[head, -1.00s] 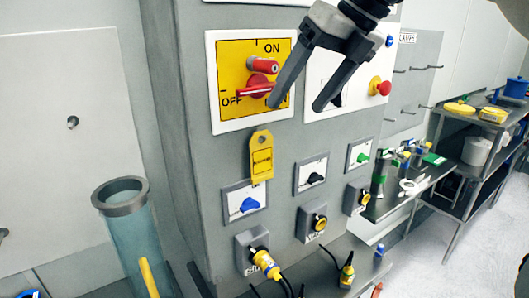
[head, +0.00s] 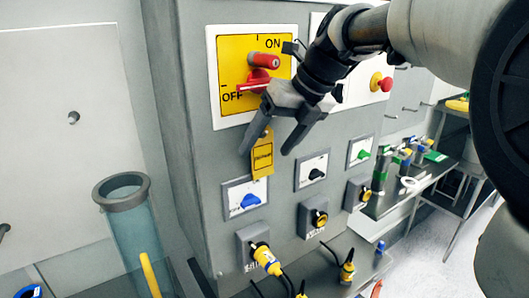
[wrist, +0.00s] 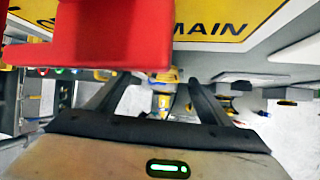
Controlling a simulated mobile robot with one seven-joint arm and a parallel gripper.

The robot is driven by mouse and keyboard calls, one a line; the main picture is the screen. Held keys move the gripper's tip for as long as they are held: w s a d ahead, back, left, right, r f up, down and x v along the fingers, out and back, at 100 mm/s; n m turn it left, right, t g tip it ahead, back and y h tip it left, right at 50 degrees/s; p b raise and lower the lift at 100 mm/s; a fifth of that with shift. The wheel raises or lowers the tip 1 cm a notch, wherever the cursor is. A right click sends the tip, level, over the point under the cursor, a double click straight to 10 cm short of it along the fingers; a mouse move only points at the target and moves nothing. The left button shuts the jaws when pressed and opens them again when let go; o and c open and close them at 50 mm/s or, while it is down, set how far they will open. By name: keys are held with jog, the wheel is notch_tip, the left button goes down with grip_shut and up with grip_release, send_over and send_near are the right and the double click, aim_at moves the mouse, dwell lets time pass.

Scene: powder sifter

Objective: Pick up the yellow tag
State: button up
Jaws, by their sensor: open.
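The yellow tag (head: 262,160) hangs on the front of the grey cabinet, below the yellow ON/OFF switch plate and above the blue knob.
The red switch handle (head: 254,82) sticks out just above my gripper and looms large in the wrist view (wrist: 100,35). Knobs and a yellow plug (head: 265,258) sit below the tag. A clear tube (head: 135,225) stands at left. A bench with bottles is at right.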

aim_at(262, 152)
jog(key=shift+x, duration=1.4)
jog(key=shift+d, duration=0.1)
jog(key=c, duration=1.5)
